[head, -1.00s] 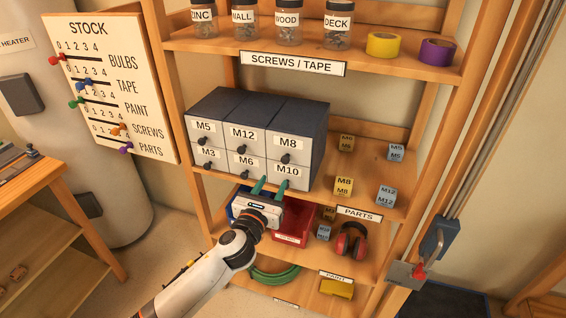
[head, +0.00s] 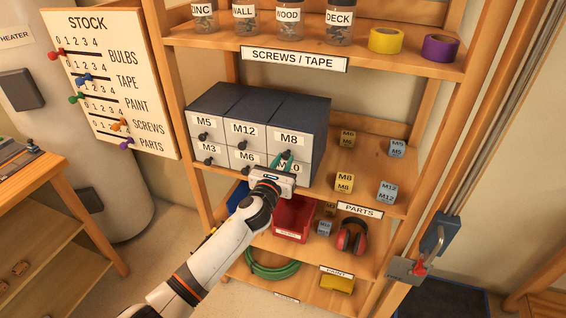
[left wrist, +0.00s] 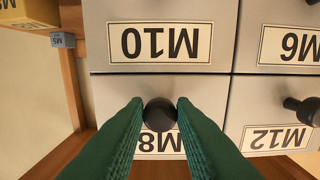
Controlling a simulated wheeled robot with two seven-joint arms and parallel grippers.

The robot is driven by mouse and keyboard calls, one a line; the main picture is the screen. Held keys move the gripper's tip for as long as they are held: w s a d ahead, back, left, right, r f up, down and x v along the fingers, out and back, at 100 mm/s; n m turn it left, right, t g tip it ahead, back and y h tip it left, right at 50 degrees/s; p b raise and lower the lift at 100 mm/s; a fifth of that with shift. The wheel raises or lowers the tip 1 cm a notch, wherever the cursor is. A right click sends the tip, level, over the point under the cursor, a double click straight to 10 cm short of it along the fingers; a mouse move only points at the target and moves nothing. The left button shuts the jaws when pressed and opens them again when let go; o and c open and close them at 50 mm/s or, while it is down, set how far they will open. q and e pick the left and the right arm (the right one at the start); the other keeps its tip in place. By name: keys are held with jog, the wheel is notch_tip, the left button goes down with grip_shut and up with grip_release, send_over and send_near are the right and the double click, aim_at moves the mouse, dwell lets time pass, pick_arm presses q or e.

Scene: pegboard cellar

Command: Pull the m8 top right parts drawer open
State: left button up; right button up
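The grey parts cabinet (head: 232,105) stands on the middle shelf, with labelled drawers in two rows. The M8 drawer (head: 302,142) is at its top right and looks flush with its neighbours. My left gripper (head: 282,160) reaches up in front of it, its green fingers partly covering the M8 front and the M10 label below. In the left wrist view, which is upside down, the M8 drawer's dark round knob (left wrist: 160,113) sits between the fingertips (left wrist: 160,105), which look closed against its sides. My right gripper is not in view.
The M10 drawer (left wrist: 160,65) and M12 drawer (left wrist: 282,110) adjoin. Small labelled blocks, such as the yellow M8 block (head: 344,182), stand right of the cabinet. A red bin (head: 293,222) and ear defenders (head: 351,238) are on the shelf below. Space before the cabinet holds only my arm.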

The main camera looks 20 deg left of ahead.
pick_arm(q)
grip_shut()
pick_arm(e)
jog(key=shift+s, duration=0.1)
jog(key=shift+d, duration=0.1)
